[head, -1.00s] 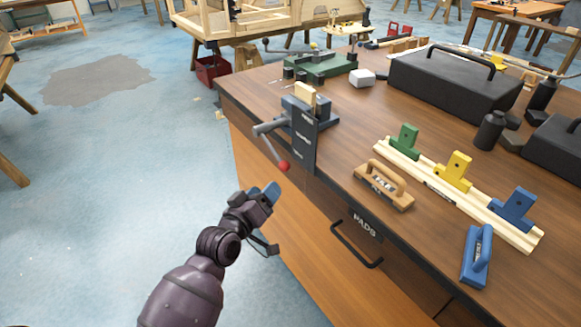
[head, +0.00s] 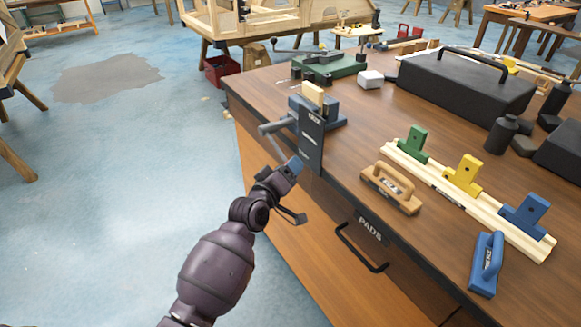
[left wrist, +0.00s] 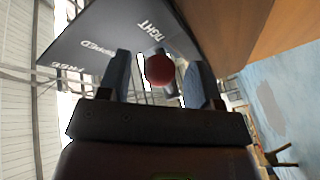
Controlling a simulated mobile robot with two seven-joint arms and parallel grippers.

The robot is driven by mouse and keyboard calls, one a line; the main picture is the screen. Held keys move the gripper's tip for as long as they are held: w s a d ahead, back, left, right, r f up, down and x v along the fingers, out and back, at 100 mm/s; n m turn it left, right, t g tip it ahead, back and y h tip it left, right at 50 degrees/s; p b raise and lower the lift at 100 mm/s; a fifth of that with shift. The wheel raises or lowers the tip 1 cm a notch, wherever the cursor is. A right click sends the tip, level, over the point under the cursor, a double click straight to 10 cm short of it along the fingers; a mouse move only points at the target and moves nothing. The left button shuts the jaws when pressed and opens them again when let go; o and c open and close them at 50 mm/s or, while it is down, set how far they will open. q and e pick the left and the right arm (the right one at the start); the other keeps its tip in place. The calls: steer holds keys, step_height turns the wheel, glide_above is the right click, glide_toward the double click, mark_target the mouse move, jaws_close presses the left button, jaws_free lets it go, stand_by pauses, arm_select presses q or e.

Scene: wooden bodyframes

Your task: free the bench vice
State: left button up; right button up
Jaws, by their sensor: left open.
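The bench vice (head: 327,115) is blue-grey and sits at the left corner of the wooden bench, with a pale wood block (head: 313,93) in its jaws. A dark plate (head: 311,142) stands at its front; in the left wrist view the plate (left wrist: 95,38) carries words including TIGHT and FREE. A grey handle bar (head: 275,127) shows left of the plate. My left gripper (head: 293,168) is open at the plate's lower left. In the left wrist view the handle's red knob (left wrist: 159,69) lies between its two fingers; in the head view the knob is hidden. My right gripper is out of view.
A tan pad block (head: 391,187), a blue one (head: 487,264) and a wooden rail (head: 460,195) with green, yellow and blue holders lie on the bench. A drawer handle (head: 361,247) juts from the front. The floor (head: 120,200) at left is clear.

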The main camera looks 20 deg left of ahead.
arm_select(q)
steer(key=shift+w+d, duration=0.15)
steer(key=shift+w, duration=0.55)
jaws_close()
